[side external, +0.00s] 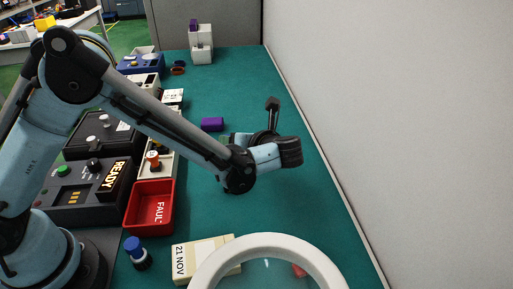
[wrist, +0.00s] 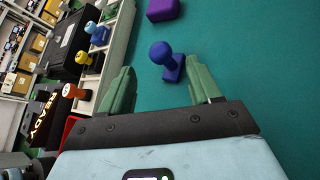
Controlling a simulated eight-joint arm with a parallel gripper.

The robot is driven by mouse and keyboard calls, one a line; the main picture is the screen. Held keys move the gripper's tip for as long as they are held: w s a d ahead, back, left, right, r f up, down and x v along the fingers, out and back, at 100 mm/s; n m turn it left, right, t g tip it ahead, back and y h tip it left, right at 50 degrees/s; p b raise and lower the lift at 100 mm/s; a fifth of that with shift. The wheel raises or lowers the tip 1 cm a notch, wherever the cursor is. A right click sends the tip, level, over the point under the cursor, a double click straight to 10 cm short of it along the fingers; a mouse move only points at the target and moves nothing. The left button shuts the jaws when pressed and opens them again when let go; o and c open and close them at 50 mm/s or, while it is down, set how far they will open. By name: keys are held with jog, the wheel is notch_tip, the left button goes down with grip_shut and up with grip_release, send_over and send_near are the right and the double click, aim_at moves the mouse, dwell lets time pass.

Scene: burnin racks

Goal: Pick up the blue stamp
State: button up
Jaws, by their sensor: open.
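In the wrist view a blue stamp (wrist: 165,57), with a round knob and a blue base, stands on the green bench mat (wrist: 250,60). It is ahead of my gripper (wrist: 160,76), roughly in line with the gap between the two green fingers. The fingers are apart and nothing is between their tips. In the side view my gripper (side external: 228,140) is low over the mat, partly hidden by my wrist. I cannot make out this stamp there; my arm seems to hide it.
A purple block (side external: 212,124) lies just beyond. Left are a red bin (side external: 150,208), an orange-knobbed item (side external: 152,158) and the READY box (side external: 115,180). A blue-topped dark item (side external: 136,252) and a date block (side external: 195,258) stand in front. A wall (side external: 400,120) bounds the right.

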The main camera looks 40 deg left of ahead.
jog(key=shift+f+x, duration=0.25)
jog(key=shift+x, duration=2.4)
jog(key=shift+s+d, duration=0.1)
jog(key=c, duration=1.1)
jog(key=shift+r, duration=0.2)
